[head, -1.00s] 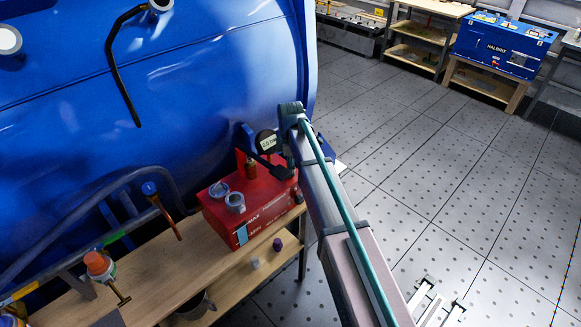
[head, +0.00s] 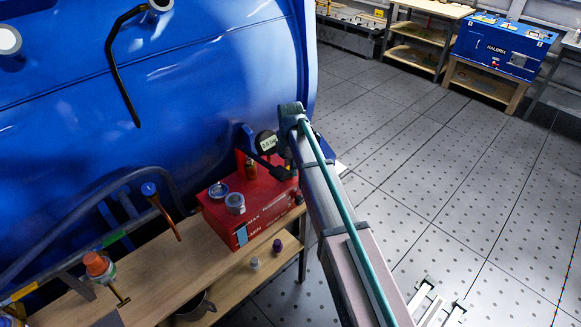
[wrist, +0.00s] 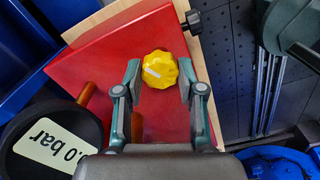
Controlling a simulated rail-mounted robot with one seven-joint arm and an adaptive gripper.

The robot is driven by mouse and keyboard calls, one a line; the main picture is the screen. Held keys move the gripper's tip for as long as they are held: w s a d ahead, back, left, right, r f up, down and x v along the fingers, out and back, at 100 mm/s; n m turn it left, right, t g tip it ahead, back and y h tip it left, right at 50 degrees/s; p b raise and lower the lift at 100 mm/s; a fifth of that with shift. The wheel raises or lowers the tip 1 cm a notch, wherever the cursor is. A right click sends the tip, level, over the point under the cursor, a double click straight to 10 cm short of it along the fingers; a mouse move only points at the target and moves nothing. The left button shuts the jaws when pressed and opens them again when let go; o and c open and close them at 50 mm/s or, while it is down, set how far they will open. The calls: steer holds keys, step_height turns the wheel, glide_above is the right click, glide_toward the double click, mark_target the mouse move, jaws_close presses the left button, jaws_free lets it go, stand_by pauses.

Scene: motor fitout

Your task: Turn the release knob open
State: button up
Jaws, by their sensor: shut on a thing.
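The release knob (wrist: 160,69) is yellow with a lobed edge and a white mark on its face. It sits on a red box in the wrist view, and this red box (head: 240,232) also stands on the wooden bench in the head view. My gripper (wrist: 160,78) has a finger on either side of the knob and is shut on it. The white mark lies slanted, running from upper left to lower right. In the head view my arm hides the knob and most of the gripper.
A round gauge reading 0.0 bar (head: 266,142) stands close beside my arm; its dark body (wrist: 45,150) is near the gripper. A copper-coloured part (wrist: 87,93) and a black side knob (wrist: 193,22) are close by. A large blue tank (head: 220,80) rises behind the bench (head: 150,270).

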steer(key=o, duration=1.1)
steer(key=shift+o, duration=0.2)
steer(key=shift+r, duration=0.1)
step_height(320, 180, up, 12)
